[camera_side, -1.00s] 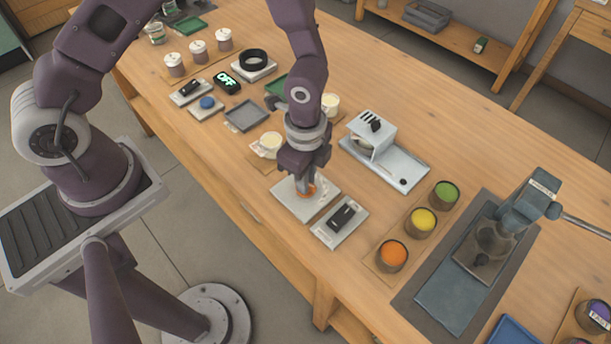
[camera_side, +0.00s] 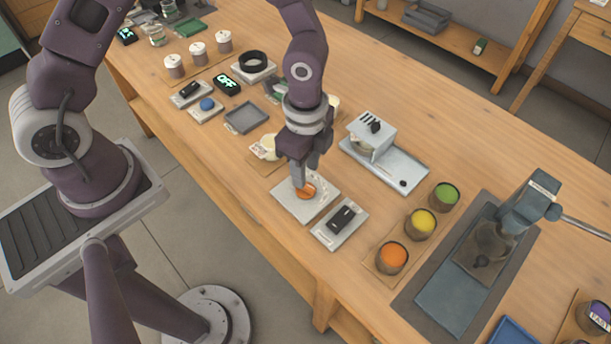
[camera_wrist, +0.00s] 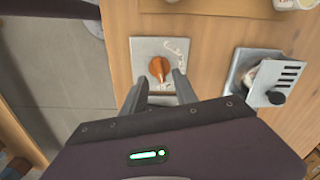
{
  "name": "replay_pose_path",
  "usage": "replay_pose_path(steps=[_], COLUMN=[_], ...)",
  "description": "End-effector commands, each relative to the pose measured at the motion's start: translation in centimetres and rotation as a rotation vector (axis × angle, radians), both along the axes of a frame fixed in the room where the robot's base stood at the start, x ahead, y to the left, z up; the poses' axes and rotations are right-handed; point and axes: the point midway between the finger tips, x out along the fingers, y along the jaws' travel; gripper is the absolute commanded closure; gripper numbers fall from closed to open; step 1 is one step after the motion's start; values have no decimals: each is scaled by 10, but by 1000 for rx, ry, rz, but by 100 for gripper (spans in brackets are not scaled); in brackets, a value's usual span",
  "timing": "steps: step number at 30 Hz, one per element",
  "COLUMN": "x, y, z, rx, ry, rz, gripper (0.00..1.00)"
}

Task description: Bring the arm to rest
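My gripper (camera_side: 306,174) hangs over the orange knob (camera_side: 304,191) on its light square plate (camera_side: 290,206). In the wrist view its two fingers (camera_wrist: 160,80) are spread apart with nothing held between them. The orange knob (camera_wrist: 159,68) shows just beyond the fingertips, in the middle of its plate (camera_wrist: 141,52). The fingers look to be clear of the knob, a little above it.
A plate with a black switch (camera_side: 341,218) lies in front of the knob plate. A white slotted device (camera_side: 371,136) stands to the right. Cups of orange (camera_side: 392,257), yellow and green sit further right. A cream cup (camera_side: 269,146) is close behind my gripper.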

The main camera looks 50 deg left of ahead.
Motion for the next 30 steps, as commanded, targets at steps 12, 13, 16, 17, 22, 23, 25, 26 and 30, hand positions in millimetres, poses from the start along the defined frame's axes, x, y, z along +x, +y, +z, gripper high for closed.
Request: replay_pose_path(steps=[12, 13, 16, 17, 22, 23, 25, 26, 30], x=[0, -1, 1, 2, -9, -17, -39, -50, -102], y=[0, 0, 5, 10, 64, 73, 91, 97, 112], z=[30, 30, 38, 46, 140, 157, 193, 206, 246], rx=[1, 1, 10, 19, 81, 79, 52, 31, -118], ry=[1, 1, -14, -28, -193, -223, -287, -314, -393], rz=[0, 0, 23, 48, 391, 470, 656, 735, 1055], gripper=[65, 65, 65, 65, 65, 65, 65, 65, 65])
